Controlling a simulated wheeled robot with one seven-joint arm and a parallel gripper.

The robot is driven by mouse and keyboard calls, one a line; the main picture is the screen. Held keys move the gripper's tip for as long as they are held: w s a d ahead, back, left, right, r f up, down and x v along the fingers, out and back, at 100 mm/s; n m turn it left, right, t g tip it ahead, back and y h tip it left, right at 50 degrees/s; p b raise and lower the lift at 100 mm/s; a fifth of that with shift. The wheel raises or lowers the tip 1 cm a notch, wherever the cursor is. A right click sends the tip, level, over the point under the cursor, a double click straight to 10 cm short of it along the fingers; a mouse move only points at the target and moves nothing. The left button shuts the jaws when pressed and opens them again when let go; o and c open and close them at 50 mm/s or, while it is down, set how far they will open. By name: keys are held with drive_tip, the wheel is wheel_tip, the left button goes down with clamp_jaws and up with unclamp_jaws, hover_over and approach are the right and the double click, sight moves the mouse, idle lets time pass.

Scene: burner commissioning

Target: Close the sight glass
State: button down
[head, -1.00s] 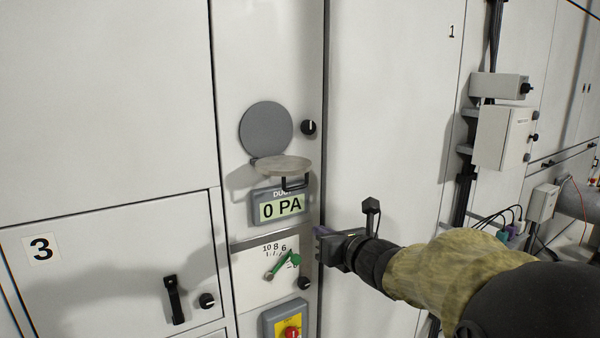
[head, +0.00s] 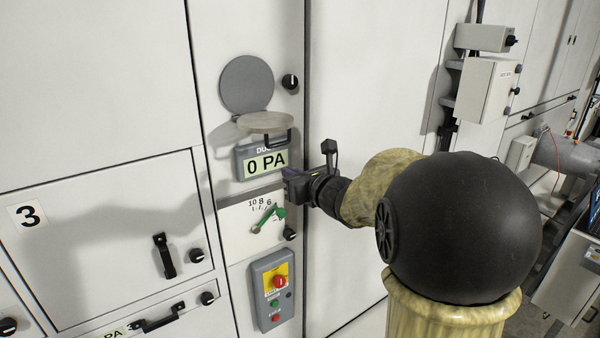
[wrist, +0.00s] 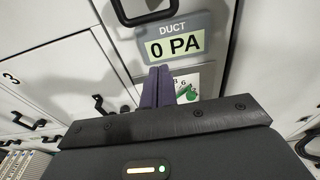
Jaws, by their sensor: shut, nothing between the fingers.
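The sight glass shows in the head view as a grey round disc (head: 247,86) on the narrow panel. Its lid (head: 266,122) is hinged at the disc's lower edge and sticks out roughly level, so it stands open. A dark looped handle (head: 279,139) hangs below the lid; the loop also shows at the top of the wrist view (wrist: 142,12). My gripper (head: 287,174) is shut and empty, below and slightly right of the handle, in front of the panel near the display's lower right. Its fingers (wrist: 157,88) show together in the wrist view, apart from the handle.
The "0 PA" duct display (head: 265,159) is just below the lid. A dial with a green lever (head: 268,216) and a red-button switch box (head: 273,290) are lower down. A black knob (head: 290,82) is beside the disc. Door 3 (head: 100,240) is at left.

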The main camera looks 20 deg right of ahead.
sight(266, 129)
drive_tip(key=w+r+p, duration=0.2)
drive_tip(key=p, duration=0.1)
drive_tip(key=w+a+r+p, duration=0.1)
drive_tip(key=shift+w+a+r, duration=0.1)
drive_tip(key=shift+w+r, duration=0.05)
drive_tip(key=shift+w, duration=0.15)
drive_tip(key=shift+p, duration=0.3)
